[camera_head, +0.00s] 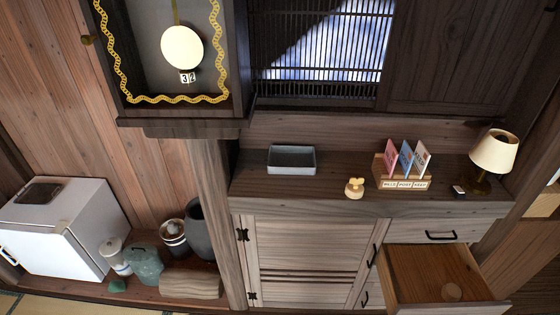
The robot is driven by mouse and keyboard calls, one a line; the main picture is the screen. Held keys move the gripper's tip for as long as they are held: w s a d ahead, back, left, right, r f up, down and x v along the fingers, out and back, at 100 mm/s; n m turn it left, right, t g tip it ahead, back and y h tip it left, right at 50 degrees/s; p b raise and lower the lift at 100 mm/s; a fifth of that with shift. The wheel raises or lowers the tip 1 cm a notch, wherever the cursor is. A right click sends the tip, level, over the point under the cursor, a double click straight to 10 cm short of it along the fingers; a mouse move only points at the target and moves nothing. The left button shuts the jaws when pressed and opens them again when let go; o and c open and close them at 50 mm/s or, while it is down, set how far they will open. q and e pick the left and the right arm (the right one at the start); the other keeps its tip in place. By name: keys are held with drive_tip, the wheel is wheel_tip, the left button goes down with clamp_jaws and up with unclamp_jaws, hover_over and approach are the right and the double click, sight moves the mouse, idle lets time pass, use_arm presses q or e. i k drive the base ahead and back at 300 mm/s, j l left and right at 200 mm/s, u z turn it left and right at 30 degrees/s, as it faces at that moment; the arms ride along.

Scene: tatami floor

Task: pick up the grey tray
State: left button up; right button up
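The grey tray (292,171) is a small, shallow rectangular tray with a raised rim. It sits on the left part of the wooden cabinet top (330,190), close to the back wall. It looks empty. Neither of my grippers shows in the head view, so nothing of mine is seen touching the tray.
On the cabinet top stand a small yellowish figure (355,188), a card holder (404,181) and a lamp (494,152). An open drawer (436,275) juts out at lower right. A wooden post (214,215) and wall clock (180,115) are at left.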

sight(285, 160)
drive_tip(key=i+j+z, duration=0.3)
drive_tip(key=i+j, duration=0.15)
drive_tip(key=i+j+z, duration=0.25)
drive_tip(key=j, duration=0.35)
drive_tip(key=i, duration=0.15)
